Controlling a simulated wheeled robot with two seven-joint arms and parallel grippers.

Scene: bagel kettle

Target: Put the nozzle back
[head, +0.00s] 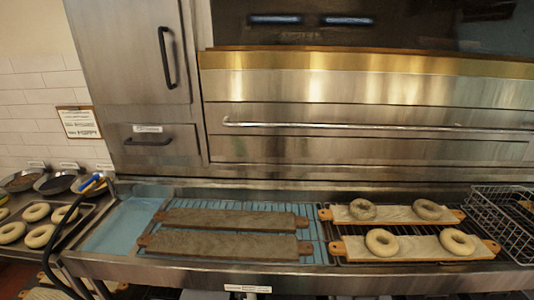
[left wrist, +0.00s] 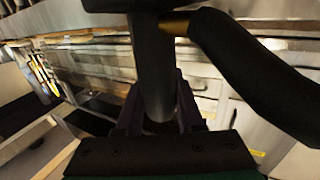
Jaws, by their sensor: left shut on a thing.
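In the left wrist view my left gripper (left wrist: 158,112) is shut on a dark, upright cylindrical body, which I take to be the nozzle (left wrist: 153,60). A thick black hose (left wrist: 250,65) curves off it to the right, with a brass-coloured fitting at the joint. The nozzle's upper end runs out of the picture. In the head view a blue-handled piece (head: 91,182) with an orange end sits at the left, by the top of a thin black hose (head: 64,232) that loops down past the counter's edge. Neither gripper shows in the head view.
Wooden boards (head: 235,219) lie on a blue-bottomed rack area. Two more boards (head: 415,248) carry bagels at the right. A wire basket (head: 500,215) stands far right, a bagel tray (head: 22,246) far left. A steel oven (head: 360,150) stands behind.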

